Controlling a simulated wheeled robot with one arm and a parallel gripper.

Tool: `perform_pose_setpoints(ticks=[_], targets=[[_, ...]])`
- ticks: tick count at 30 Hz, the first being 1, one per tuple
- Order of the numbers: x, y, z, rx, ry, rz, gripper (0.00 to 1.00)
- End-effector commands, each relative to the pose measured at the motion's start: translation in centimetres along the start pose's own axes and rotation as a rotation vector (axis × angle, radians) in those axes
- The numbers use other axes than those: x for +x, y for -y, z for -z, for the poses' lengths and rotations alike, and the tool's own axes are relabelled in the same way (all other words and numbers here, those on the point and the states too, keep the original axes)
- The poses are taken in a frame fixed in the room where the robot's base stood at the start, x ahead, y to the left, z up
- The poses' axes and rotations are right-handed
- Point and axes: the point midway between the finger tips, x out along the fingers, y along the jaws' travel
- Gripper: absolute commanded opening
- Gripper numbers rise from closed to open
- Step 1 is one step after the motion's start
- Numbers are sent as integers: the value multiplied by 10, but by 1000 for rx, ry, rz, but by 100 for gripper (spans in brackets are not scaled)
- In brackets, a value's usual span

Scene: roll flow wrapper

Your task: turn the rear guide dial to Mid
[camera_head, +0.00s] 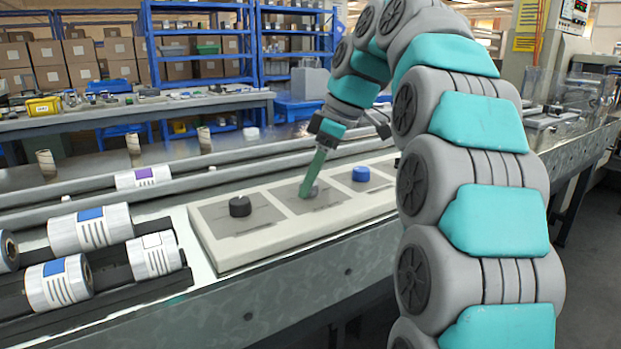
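A light control panel (223,259) lies on the machine's front ledge with three dials in a row. A black dial (240,206) is on the left, a grey dial (314,191) in the middle and a blue dial (361,174) on the right. The labels are too small to read, so I cannot tell which one is the rear guide dial or its setting. My gripper (308,190) points down at the middle dial, and its green fingers partly cover that dial. The fingers look like one strip from this side, so the gap between them and any contact are hidden.
Several labelled rolls (92,228) lie in dark troughs left of the panel. Long rails run behind it. A bench with a yellow bin (44,107) and blue shelves with boxes stand farther back. My arm covers the panel's right end.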

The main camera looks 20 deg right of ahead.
Motion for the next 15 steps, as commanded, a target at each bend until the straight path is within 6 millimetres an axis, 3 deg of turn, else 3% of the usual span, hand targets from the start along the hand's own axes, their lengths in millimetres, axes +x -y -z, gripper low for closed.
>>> perform_pose_setpoints(ticks=[2,15], targets=[[0,0,0,0,0,0,52],[0,0,0,0,0,0,3]])
